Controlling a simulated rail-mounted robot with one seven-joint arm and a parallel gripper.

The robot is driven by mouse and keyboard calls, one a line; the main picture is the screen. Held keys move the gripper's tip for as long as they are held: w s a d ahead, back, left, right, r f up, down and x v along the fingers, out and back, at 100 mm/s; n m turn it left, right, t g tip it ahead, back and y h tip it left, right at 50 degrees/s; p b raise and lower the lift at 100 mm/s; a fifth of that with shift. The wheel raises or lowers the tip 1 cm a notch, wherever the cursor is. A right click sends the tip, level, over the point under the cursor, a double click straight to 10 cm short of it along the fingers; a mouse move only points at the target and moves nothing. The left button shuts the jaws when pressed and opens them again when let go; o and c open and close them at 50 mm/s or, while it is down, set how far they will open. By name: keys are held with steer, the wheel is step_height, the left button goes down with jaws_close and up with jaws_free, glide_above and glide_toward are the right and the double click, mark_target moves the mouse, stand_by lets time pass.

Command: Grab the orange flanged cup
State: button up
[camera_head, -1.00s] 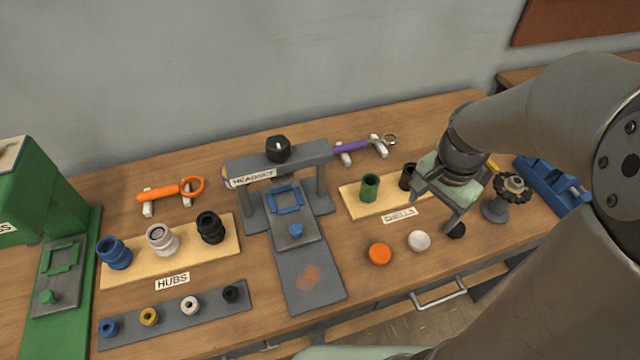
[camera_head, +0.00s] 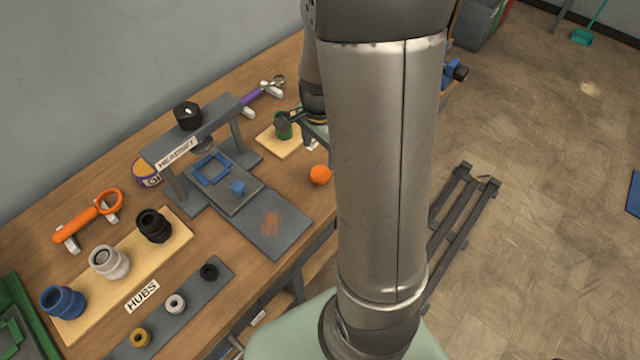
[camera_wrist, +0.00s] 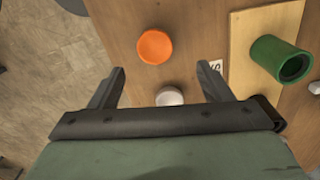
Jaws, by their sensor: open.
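The orange flanged cup (camera_head: 320,175) sits near the front edge of the bench, beside my arm in the head view. It shows as an orange disc in the wrist view (camera_wrist: 154,46), apart from my gripper. My gripper (camera_wrist: 167,68) is open and empty above the bench, with the orange cup a little beyond its fingertips. In the head view my arm hides most of the gripper.
A white round piece (camera_wrist: 169,96) lies between my fingers, near the palm in the picture. A green shell (camera_wrist: 280,60) stands on a pale board (camera_wrist: 245,45) to the right. The headset stand (camera_head: 208,130) and the hubs board (camera_head: 125,275) are left on the bench.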

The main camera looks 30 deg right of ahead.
mark_target(320, 173)
steer(key=f+b, duration=0.1)
steer(key=f, duration=0.1)
steer(key=f+b, duration=0.2)
steer(key=f, duration=0.1)
steer(key=f+b, duration=0.2)
steer(key=f, duration=0.1)
steer(key=shift+s, duration=0.4)
steer(key=shift+a+r, duration=0.1)
steer(key=shift+r, duration=0.05)
steer(key=c, duration=1.1)
